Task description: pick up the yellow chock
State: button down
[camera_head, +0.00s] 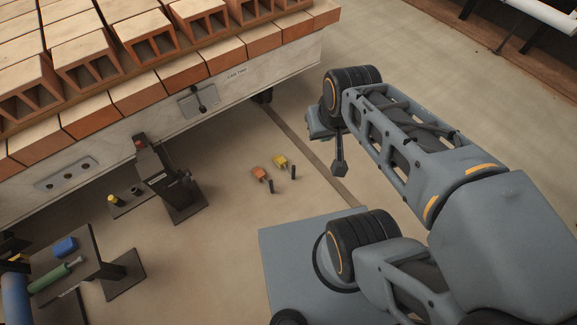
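The yellow chock (281,161) is a small block on the floor near the middle of the picture. A short dark post or handle stands close to its right side; I cannot tell whether they are joined. My gripper (338,168) hangs at the end of my arm, up and to the right of the chock in the picture and apart from it. Only a dark finger-like part pointing down shows clearly. The rest of the gripper is hidden or too small, so its opening cannot be read.
An orange chock (259,173) lies just left of the yellow one. Hollow bricks (150,35) are stacked on a pale platform (232,72) behind. A dark stand (166,175) and a low table (92,262) with blue and green items are at left. Floor around the chocks is clear.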

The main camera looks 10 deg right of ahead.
aim_at(281, 162)
jog(key=u, duration=0.9)
jog(key=k, duration=1.15)
jog(key=u, duration=1.1)
jog(key=i, duration=0.85)
jog(key=z, duration=0.6)
jog(key=i, duration=1.55)
jog(key=z, duration=1.85)
jog(key=i, duration=0.75)
jog(key=z, duration=0.8)
